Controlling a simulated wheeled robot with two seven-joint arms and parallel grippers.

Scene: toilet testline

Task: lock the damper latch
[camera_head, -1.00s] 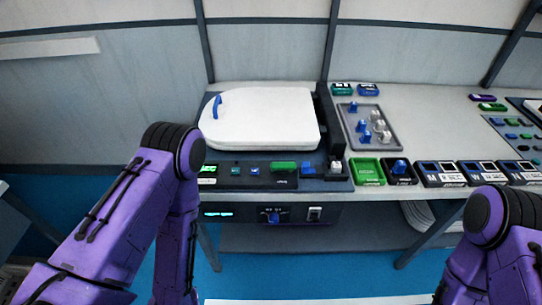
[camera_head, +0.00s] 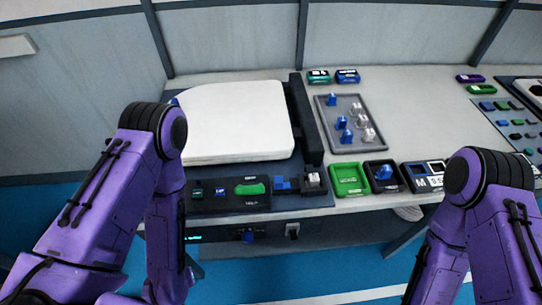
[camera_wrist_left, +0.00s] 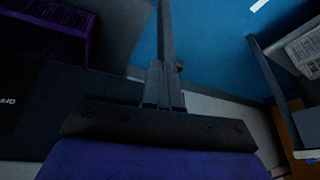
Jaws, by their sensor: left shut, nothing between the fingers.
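The test unit carries a white toilet lid (camera_head: 240,122), lying flat. A dark upright bar (camera_head: 304,118) runs along its right side. The front panel (camera_head: 225,203) has small switches and a green button (camera_head: 250,189). At its right end are a blue block (camera_head: 284,185) and a pale-topped block (camera_head: 313,180). I cannot tell which part is the damper latch. My left gripper (camera_wrist_left: 165,70) is shut and empty in the left wrist view, with blue floor beyond. In the head view both arms bend downward, and neither gripper shows. My right gripper is out of view.
A grey tray (camera_head: 328,142) with blue and clear pieces lies right of the unit. A green bin (camera_head: 349,193) and a dark bin (camera_head: 372,190) stand along the front edge.

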